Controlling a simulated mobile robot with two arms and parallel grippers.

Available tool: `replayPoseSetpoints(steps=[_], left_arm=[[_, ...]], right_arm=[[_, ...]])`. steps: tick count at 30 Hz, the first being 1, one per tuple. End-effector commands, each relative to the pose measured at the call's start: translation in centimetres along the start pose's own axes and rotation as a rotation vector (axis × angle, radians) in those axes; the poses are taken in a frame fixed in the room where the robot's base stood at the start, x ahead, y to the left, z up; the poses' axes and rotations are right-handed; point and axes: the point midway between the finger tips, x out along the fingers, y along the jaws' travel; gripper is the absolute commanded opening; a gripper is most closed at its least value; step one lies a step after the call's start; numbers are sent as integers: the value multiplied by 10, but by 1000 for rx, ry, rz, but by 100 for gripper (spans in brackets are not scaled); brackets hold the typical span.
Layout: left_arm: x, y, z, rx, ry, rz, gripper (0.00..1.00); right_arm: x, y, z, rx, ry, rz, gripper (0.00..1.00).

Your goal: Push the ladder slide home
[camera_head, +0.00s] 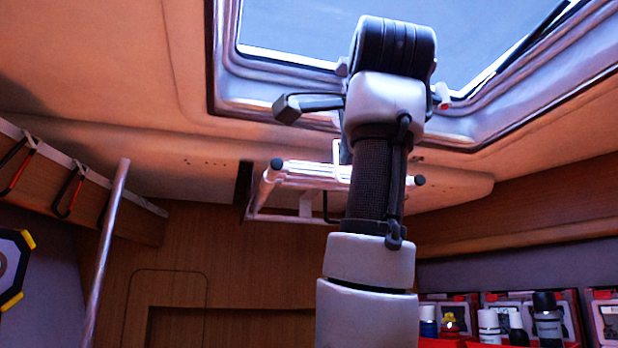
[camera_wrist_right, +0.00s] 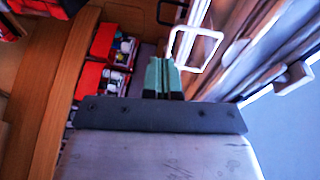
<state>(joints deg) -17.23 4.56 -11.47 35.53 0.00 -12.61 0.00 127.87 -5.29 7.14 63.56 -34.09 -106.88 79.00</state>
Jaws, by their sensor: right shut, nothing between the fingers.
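The ladder slide (camera_head: 290,181), a pale frame of tubes with black end caps, sits under the ceiling hatch in the head view. It sticks out towards me, and my right arm covers part of its right side. A white loop (camera_wrist_right: 214,51), which looks like its handle, shows in the right wrist view. My right gripper (camera_wrist_right: 162,62) has teal fingers, shut and empty, just left of the loop's lower end. I cannot tell whether they touch it. In the head view the right fingers are hidden behind my wrist. My left gripper is in neither view.
The hatch frame (camera_head: 226,60) is close above my right arm, with a dark handle (camera_head: 300,106) hanging at its edge. A pale pole (camera_head: 106,250) stands at left, near a rail with hooks (camera_head: 68,190). Bottles (camera_head: 548,322) and boxes line the lower right.

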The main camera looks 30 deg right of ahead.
Motion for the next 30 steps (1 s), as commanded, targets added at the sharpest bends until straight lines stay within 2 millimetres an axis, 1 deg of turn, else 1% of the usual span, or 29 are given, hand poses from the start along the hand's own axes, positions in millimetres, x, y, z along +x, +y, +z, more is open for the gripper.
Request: replayPoseSetpoints(steps=[1, 3, 5, 8, 11, 14, 21, 22, 25, 30], left_arm=[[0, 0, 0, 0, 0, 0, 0], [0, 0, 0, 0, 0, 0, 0], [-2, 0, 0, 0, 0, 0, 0], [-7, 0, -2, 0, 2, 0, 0], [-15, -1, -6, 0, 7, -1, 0], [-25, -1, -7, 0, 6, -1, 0], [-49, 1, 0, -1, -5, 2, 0], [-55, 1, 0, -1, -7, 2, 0], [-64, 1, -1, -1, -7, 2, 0], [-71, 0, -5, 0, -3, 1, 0]], right_arm=[[-16, -5, -5, 28, -2, -13, 0], [-28, -8, -8, 47, -3, -19, 0], [-31, -10, -8, 54, -3, -22, 0], [-25, -12, -6, 53, -3, -22, 0], [-9, -14, -6, 52, -1, -23, 0], [12, -15, -5, 50, -2, -23, 0], [65, -16, -6, 49, -1, -21, 0], [70, -21, -6, 49, -1, -22, 0], [84, -24, -6, 48, -2, -21, 0], [95, -26, -5, 48, -2, -24, 0]])
